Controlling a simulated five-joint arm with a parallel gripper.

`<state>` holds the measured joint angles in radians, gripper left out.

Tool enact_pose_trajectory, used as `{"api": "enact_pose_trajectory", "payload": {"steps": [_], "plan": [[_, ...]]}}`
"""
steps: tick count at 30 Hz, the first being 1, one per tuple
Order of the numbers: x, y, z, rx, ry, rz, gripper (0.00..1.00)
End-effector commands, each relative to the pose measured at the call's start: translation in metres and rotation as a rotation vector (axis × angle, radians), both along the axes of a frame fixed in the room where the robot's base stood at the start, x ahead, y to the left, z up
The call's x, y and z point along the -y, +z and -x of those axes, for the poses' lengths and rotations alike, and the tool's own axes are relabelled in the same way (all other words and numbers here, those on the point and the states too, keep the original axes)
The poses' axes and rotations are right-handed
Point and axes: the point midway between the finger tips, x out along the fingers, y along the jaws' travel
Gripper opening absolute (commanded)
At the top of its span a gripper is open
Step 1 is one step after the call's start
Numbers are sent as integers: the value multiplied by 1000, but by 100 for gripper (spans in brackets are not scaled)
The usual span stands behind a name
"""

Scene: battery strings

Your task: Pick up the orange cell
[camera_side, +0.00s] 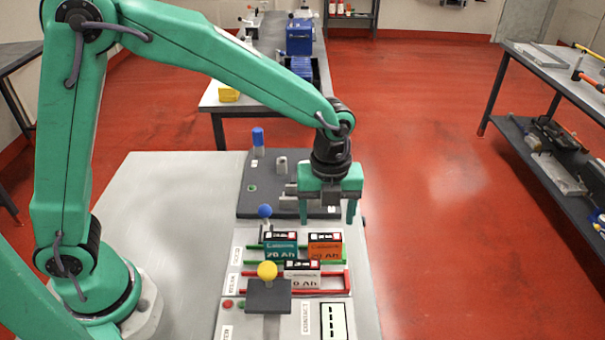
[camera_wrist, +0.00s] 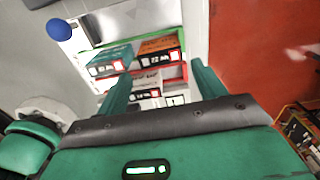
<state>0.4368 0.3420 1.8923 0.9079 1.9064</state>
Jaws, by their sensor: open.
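The orange cell (camera_side: 325,250), marked 20 Ah with a black and white top, stands upright at the right of the board. In the wrist view it (camera_wrist: 158,60) lies ahead of the fingers, toward the top. A teal cell (camera_side: 280,251) is close on its left. A white cell (camera_side: 302,280) stands nearer the front of the side view; both also show in the wrist view, teal (camera_wrist: 108,62) and white (camera_wrist: 147,86). My gripper (camera_side: 328,217) is open and empty, with its fingers pointing down, above and behind the orange cell, apart from it.
Red and green rails (camera_side: 334,292) run beside the cells. A yellow-knobbed lever (camera_side: 267,271) on a dark block and a blue-knobbed lever (camera_side: 265,211) stand nearby. A dark plate (camera_side: 250,207) with pegs lies behind. The grey table (camera_side: 170,200) is clear at left.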

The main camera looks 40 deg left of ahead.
Motion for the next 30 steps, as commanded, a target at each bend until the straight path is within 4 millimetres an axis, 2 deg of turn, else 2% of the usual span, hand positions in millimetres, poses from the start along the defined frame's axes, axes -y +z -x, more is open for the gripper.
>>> {"api": "enact_pose_trajectory", "payload": {"steps": [11,20,30], "plan": [[0,-24,0,-1,3,-1,69],[0,-29,1,-1,4,-1,69],[0,-63,2,-2,3,-1,69]]}}
